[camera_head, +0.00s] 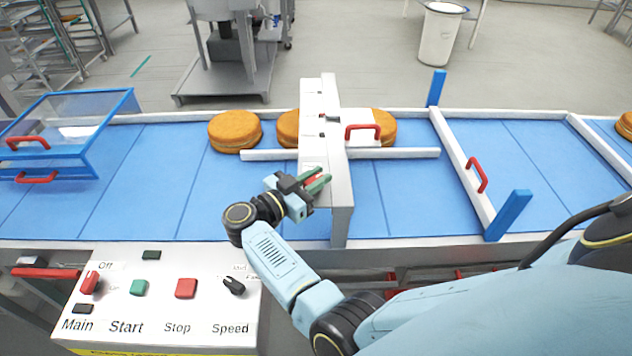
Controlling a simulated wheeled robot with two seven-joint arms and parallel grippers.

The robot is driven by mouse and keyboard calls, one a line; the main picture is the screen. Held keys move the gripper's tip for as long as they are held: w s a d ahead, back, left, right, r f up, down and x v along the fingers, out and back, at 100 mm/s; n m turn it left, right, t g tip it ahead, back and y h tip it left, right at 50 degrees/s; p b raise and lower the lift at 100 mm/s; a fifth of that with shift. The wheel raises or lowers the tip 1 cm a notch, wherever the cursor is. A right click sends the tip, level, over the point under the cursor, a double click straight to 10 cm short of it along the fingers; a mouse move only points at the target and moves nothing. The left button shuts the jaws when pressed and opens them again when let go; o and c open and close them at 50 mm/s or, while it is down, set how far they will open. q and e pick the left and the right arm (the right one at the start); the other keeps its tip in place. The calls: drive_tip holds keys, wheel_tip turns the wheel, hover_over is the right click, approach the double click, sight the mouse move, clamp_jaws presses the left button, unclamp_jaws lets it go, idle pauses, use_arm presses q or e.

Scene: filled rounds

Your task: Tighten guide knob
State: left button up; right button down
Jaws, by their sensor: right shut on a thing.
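My right gripper (322,181) reaches up from the lower right to the near end of the white bridge (341,192) over the belt. Its green-tipped fingers are shut on a small red knob (311,181) on the bridge's top. The fingers hide part of the knob, so how far it is turned cannot be told. A white guide rail (400,153) runs along the belt and passes under the bridge. My left gripper is not in view.
Round brown cakes (235,131) stand on the blue belt (190,190) behind the rail. A control panel (160,262) with switches is at the front left. A clear blue-framed guard (75,125) is at the left, and a white gate with a red handle (477,175) at the right.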

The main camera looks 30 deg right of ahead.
drive_tip(key=shift+m+g, duration=0.3)
drive_tip(key=shift+g, duration=0.3)
drive_tip(key=c, duration=1.3)
unclamp_jaws()
